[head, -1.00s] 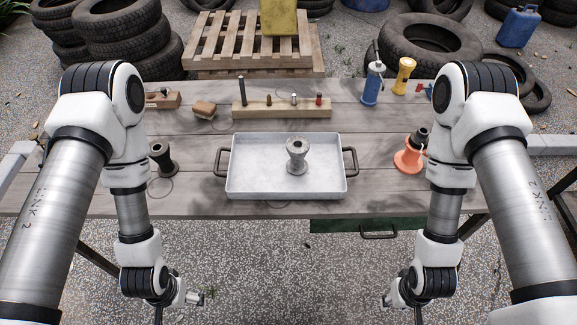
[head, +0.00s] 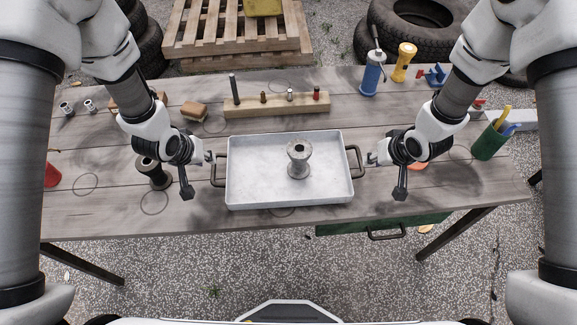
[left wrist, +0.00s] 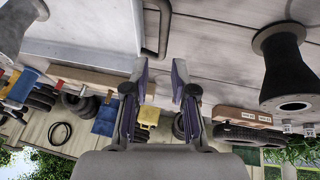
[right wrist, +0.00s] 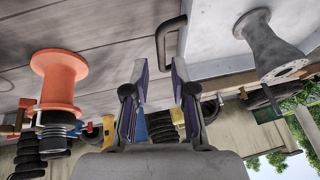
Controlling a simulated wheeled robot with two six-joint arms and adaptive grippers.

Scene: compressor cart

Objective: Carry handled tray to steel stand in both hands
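The handled tray (head: 255,185) is a shallow pale metal tray on the wooden table, with a dark handle at each end. A grey flanged spool (head: 299,160) stands upright in it. My left gripper (head: 209,157) is just left of the left handle (head: 219,169); in the left wrist view its fingers (left wrist: 160,78) are apart and empty, with the handle (left wrist: 163,32) ahead. My right gripper (head: 371,159) is just right of the right handle (head: 358,161); its fingers (right wrist: 158,76) are apart and empty, short of the handle (right wrist: 166,40). I cannot make out a steel stand.
On the table (head: 90,205), a black spool (head: 151,172) stands near my left gripper. An orange spool (right wrist: 60,80) is near my right gripper. A wooden block with pegs (head: 276,105) lies behind the tray. A green cup (head: 488,143) is at right.

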